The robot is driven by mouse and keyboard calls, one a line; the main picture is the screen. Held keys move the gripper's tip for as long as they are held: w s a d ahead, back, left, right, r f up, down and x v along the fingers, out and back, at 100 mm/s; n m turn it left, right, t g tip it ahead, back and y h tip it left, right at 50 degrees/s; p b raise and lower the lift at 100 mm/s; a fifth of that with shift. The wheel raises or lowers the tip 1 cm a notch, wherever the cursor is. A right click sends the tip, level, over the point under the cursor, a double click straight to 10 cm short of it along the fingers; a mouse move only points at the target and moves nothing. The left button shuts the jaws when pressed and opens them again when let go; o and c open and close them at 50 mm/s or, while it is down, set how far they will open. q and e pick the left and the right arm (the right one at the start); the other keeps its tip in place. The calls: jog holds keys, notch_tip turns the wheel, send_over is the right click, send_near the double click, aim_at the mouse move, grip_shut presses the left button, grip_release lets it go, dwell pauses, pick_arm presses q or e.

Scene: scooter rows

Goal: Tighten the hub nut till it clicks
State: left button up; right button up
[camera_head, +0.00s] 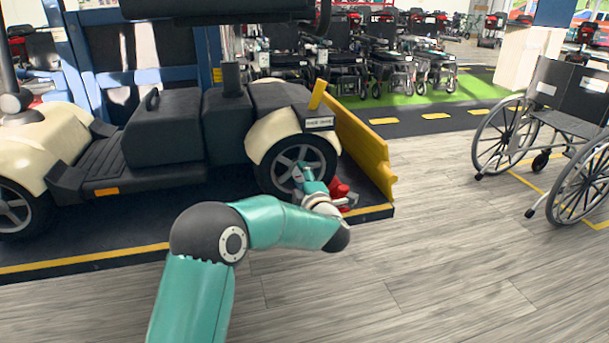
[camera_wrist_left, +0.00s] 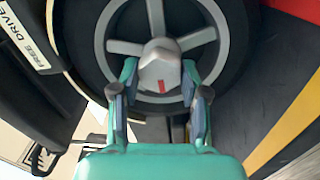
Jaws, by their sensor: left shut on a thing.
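The hub nut (camera_wrist_left: 158,68) is a light grey hexagon with a red mark on its lower face, at the middle of a wheel (camera_wrist_left: 110,46) with grey spokes and a black tyre. My left gripper (camera_wrist_left: 159,73) has one finger on each side of the nut and is shut on it. In the head view the wheel (camera_head: 284,157) is the scooter's right-hand one, under a cream fender. My left gripper (camera_head: 298,171) reaches its hub there, and the nut is hidden behind it. My right gripper is not in view.
The scooter (camera_head: 165,128) stands on a dark platform (camera_head: 110,242) with a yellow edge line. A yellow ramp plate (camera_head: 358,148) rises beside the wheel, with a red object (camera_head: 342,192) near its foot. A wheelchair (camera_head: 560,115) stands at right. The grey floor between is clear.

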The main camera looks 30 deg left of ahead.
pick_arm(q)
jog(key=shift+m, duration=0.5)
jog(key=o, duration=1.1)
jog(key=shift+w+f, duration=0.1)
jog(key=shift+f, duration=0.05)
jog(key=shift+o, duration=0.2)
jog(key=v, duration=1.2)
